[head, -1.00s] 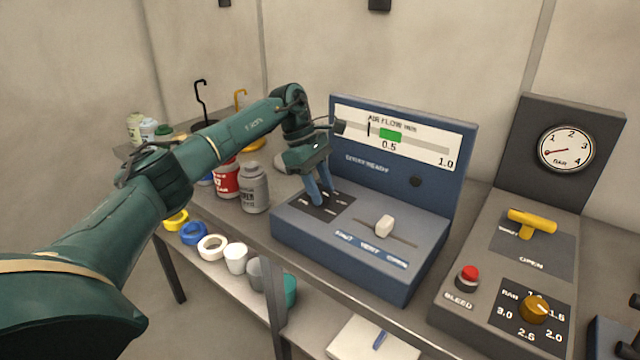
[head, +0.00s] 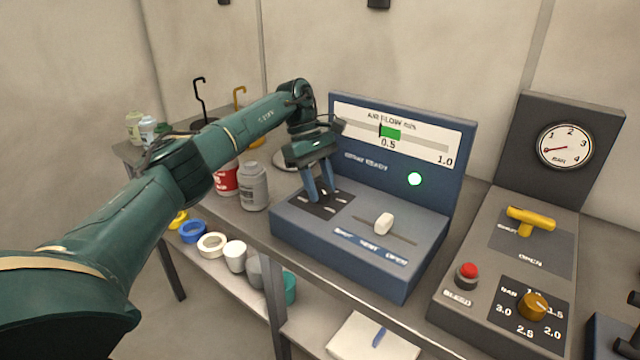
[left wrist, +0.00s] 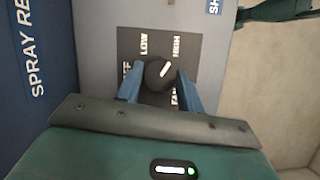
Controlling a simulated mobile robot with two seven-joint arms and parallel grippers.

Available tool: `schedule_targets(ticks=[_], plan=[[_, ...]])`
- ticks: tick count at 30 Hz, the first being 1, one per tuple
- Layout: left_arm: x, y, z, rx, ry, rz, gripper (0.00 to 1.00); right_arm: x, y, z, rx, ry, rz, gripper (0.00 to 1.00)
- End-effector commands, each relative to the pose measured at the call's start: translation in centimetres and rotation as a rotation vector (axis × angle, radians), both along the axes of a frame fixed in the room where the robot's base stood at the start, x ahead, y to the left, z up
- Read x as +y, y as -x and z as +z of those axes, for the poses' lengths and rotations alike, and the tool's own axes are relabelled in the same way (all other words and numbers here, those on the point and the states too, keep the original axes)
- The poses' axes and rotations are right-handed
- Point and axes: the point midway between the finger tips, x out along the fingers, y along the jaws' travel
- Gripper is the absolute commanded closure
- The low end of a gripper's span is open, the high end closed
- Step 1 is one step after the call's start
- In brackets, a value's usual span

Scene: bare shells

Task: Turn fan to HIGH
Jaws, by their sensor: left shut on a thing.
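The fan knob (left wrist: 160,74) is small, round and black with a white pointer line, on a dark plate (left wrist: 130,45) marked OFF, LOW and HIGH. The pointer slants up and right, towards HIGH. My left gripper (head: 321,195) is shut on the knob, with one blue finger on each side in the left wrist view (left wrist: 159,88). In the head view the fingers hide the knob. The blue spray console (head: 340,250) has an air flow gauge (head: 398,133) with its black needle at the green band's left edge.
A white slider (head: 384,223) sits on the console's front right. To the right stands a grey panel with a yellow handle (head: 531,220), red button (head: 467,272) and orange knob (head: 533,306). Jars (head: 253,187) stand close to the left of the console.

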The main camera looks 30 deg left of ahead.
Motion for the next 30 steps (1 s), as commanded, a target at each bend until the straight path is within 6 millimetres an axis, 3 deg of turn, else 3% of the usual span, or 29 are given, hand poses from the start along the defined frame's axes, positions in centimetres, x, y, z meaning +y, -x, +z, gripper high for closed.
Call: schedule_targets(ticks=[1, 2, 9, 20, 30], plan=[[-0.1, 0.0, 0.0, 0.0, 0.001, -0.004, 0.86, 0.0, 0.0, 0.0, -0.001, 0.0, 0.0, 0.64], [-0.1, 0.0, 0.0, 0.0, 0.001, -0.004, 0.62, 0.0, 0.0, 0.0, -0.001, 0.0, -0.001, 0.64], [-0.1, 0.0, 0.0, 0.0, 0.0, -0.002, 0.42, -0.1, 0.0, 0.0, -0.001, 0.001, 0.0, 0.64], [0.2, -0.1, 0.6, -0.001, 0.0, 0.001, 0.41, -0.2, 0.0, -0.1, -0.002, 0.007, 0.005, 0.64], [2.5, -0.7, 6.8, -0.002, 0.001, 0.002, 0.41, -0.2, 0.0, 0.0, -0.002, 0.006, 0.007, 0.64]])
